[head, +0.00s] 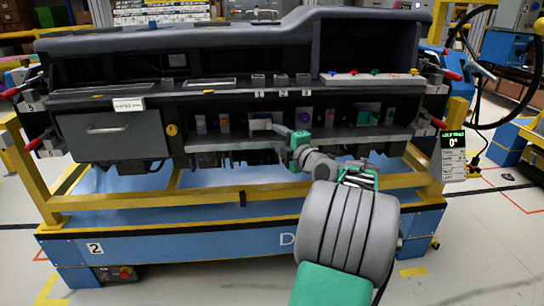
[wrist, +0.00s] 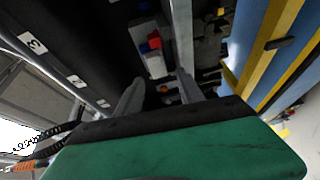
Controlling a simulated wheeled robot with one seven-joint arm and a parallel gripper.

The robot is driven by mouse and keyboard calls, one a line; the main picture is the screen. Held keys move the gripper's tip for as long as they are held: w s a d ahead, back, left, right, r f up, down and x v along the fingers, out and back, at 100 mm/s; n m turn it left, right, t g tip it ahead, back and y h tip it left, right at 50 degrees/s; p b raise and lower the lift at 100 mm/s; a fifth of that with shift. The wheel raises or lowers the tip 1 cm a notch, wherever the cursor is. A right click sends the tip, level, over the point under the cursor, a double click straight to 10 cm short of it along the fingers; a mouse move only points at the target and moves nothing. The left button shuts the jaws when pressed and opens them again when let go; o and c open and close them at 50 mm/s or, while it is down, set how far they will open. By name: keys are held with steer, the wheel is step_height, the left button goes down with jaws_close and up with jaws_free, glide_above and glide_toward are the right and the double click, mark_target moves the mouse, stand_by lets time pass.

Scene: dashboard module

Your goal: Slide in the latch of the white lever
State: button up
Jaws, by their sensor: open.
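My gripper (head: 276,127) reaches into the lower shelf of the dashboard module, below the number labels. In the wrist view a pale block with red and blue parts (wrist: 153,52) lies beyond the fingers. I cannot make out a latch in either view.
The dashboard (head: 200,45) rests on a yellow frame (head: 250,190) over a blue base. A grey drawer box (head: 110,138) is at left. Red-handled clamps (head: 451,75) stick out at both sides. An orange part (head: 224,124) and a purple knob (head: 304,117) flank the gripper.

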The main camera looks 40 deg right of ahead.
mark_target(270, 124)
steer(key=w+d+p, duration=0.1)
steer(key=w+p, duration=0.1)
steer(key=w+d+p, duration=0.1)
steer(key=w+p, duration=0.1)
steer(key=w+r+p, duration=0.1)
steer(key=w+p, duration=0.1)
steer(key=p, duration=0.1)
steer(key=shift+d, duration=0.4)
steer(key=shift+w+d+f, duration=0.1)
steer(key=shift+w+f, duration=0.15)
steer(key=shift+w, duration=0.15)
steer(key=shift+c, duration=0.5)
steer(key=shift+f, duration=0.1)
jaws_close()
